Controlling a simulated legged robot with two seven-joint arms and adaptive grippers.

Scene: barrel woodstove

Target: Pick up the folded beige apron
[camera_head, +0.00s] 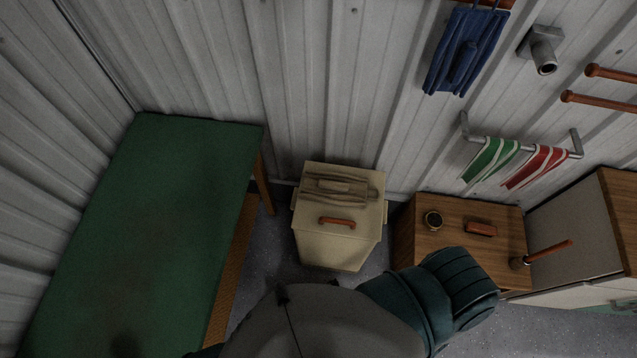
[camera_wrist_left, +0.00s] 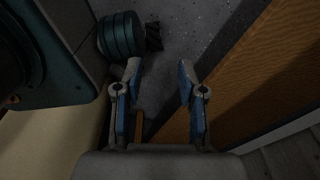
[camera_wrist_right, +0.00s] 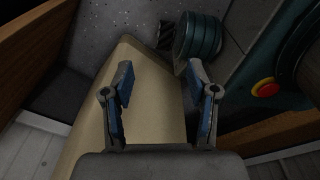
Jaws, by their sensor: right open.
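The folded beige apron (camera_head: 341,187) appears to be the flat bundle on the lid of a cream bin (camera_head: 332,245) in the head view. It lies behind the bin's orange-brown handle (camera_head: 337,223). Neither wrist view shows the apron. My left gripper (camera_wrist_left: 158,85) is open and empty in the left wrist view, pointing past a wooden panel toward the grey floor. My right gripper (camera_wrist_right: 162,80) is open and empty in the right wrist view, with a cream surface below and between its fingers. Neither gripper shows in the head view.
A green-topped bench (camera_head: 150,220) stands left of the bin. A wooden cabinet (camera_head: 480,255) with small items stands right. A blue cloth (camera_head: 464,50) and a rail with green (camera_head: 490,157) and red (camera_head: 537,165) striped towels hang on the wall. My own body covers the bottom centre.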

